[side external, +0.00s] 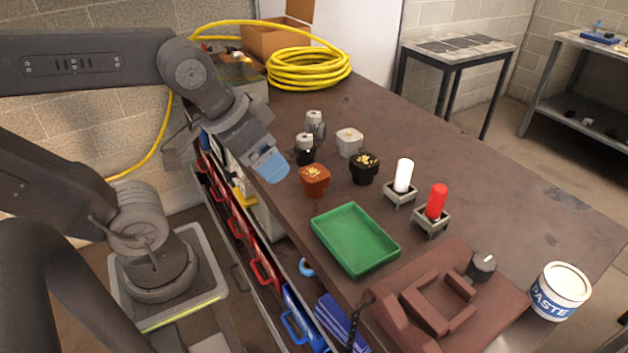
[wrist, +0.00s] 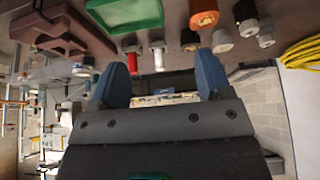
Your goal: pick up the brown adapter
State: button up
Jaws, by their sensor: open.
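The brown adapter (side external: 314,180) is orange-brown with gold marks on its top and stands upright on the dark workbench. In the wrist view it shows at the top edge, right of centre (wrist: 204,14). My gripper (side external: 270,166) has blue fingers and hangs in the air to the left of the adapter, near the bench's left edge, not touching it. In the wrist view its two fingers (wrist: 162,78) are spread wide with nothing between them.
A green tray (side external: 355,240) lies in front. White (side external: 403,175) and red (side external: 436,202) cylinders stand in holders to the right.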

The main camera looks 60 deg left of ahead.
jog(key=o, duration=0.3)
jog(key=n+g+y, duration=0.5)
jog(key=n+g, duration=0.1)
jog(key=n, duration=1.2)
send_near(315, 173)
jog(key=x, duration=0.3)
jog(key=a+x, duration=0.1)
jog(key=x, duration=0.3)
jog(key=shift+h, duration=0.3)
jog(key=x, duration=0.4)
jog(key=shift+d+f, duration=0.15)
jog(key=shift+d, duration=0.2)
jog(key=shift+a+f, duration=0.25)
jog(key=shift+f, duration=0.3)
